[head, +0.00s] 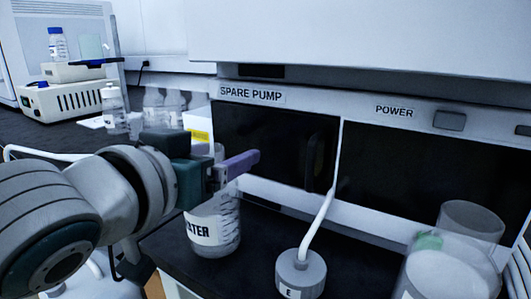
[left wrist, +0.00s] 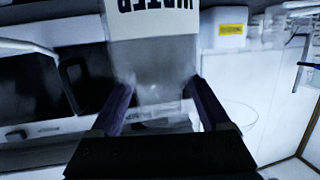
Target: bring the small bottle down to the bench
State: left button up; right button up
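A small blue-capped bottle (head: 58,44) stands upright on a white box (head: 75,71) on top of a vented instrument at the far left of the head view. My left gripper (head: 240,165) is well away from it, to the right and nearer. Its purple fingers are apart at the upper part of a clear bottle labelled WATER (head: 214,222). In the left wrist view this bottle (left wrist: 155,60) appears upside down, ahead of and between the fingertips (left wrist: 160,95); I cannot tell whether they touch it. My right gripper is not in view.
The vented instrument (head: 68,101) stands on the dark back bench. A clear bottle (head: 113,108) and other glassware stand to its right. A cabinet marked SPARE PUMP (head: 250,94) is behind the gripper. A grey-capped bottle with tubing (head: 300,270) and clear vessels (head: 450,275) are in front.

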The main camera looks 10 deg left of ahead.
pick_arm(q)
jog(key=p+v, duration=0.2)
jog(key=v, duration=0.9)
jog(key=s+a+f+g+y, duration=0.2)
jog(key=s+a+f+g, duration=0.1)
jog(key=s+f+g, duration=0.8)
jog(key=s+f, duration=0.3)
jog(key=s, duration=0.3)
jog(key=shift+f+g, duration=0.15)
jog(key=shift+g, duration=0.25)
